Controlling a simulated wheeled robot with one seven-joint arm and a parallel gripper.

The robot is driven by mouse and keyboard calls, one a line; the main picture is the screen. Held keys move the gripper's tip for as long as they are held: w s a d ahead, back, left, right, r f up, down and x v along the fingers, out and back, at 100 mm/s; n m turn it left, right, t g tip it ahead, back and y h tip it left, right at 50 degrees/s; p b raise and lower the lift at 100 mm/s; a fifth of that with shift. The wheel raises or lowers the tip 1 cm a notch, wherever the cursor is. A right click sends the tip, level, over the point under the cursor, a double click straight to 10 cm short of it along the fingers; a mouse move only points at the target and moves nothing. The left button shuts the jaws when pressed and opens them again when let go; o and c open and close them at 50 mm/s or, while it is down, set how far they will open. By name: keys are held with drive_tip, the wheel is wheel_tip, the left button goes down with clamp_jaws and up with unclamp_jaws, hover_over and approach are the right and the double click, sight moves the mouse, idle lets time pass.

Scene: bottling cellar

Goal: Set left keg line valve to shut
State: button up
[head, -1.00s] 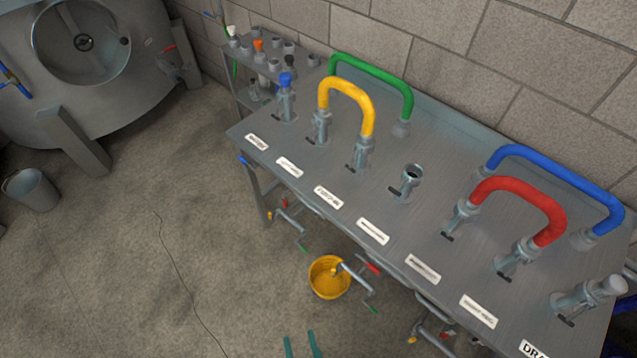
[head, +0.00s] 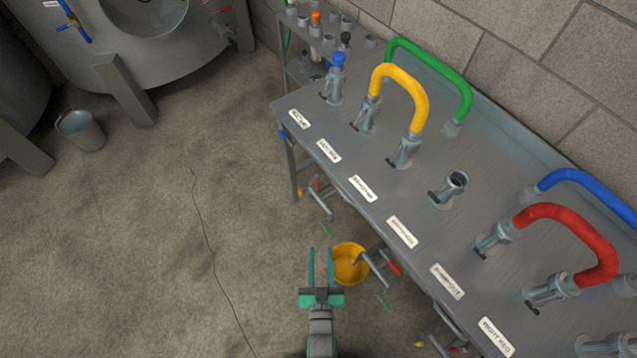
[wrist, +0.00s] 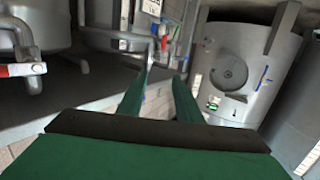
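My gripper (head: 321,262) has two green fingers, apart and empty. It hangs over the floor left of the steel table, near the yellow bucket. It also shows in the wrist view (wrist: 160,80). Valve pipework stands under the table's front edge: one pipe with a red handle (head: 394,268) beside the bucket, and another pipe valve (head: 320,204) farther back. A red-handled pipe (wrist: 18,70) is at the left of the wrist view. I cannot tell which is the left keg line valve. Most table labels are too small to read; one reads RIGHT KEG (head: 495,337).
The steel table (head: 330,190) carries coloured hose loops and stub fittings. The yellow bucket (head: 345,272) stands under its edge. A grey bucket (head: 82,130) and a large tank (head: 180,60) are at the left. The floor between is clear.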

drive_tip(key=t, duration=0.1)
approach(318, 185)
drive_tip(key=w, duration=1.1)
drive_tip(key=shift+a, duration=0.1)
drive_tip(key=shift+s+y, duration=0.1)
drive_tip(key=shift+y, duration=0.3)
clamp_jaws()
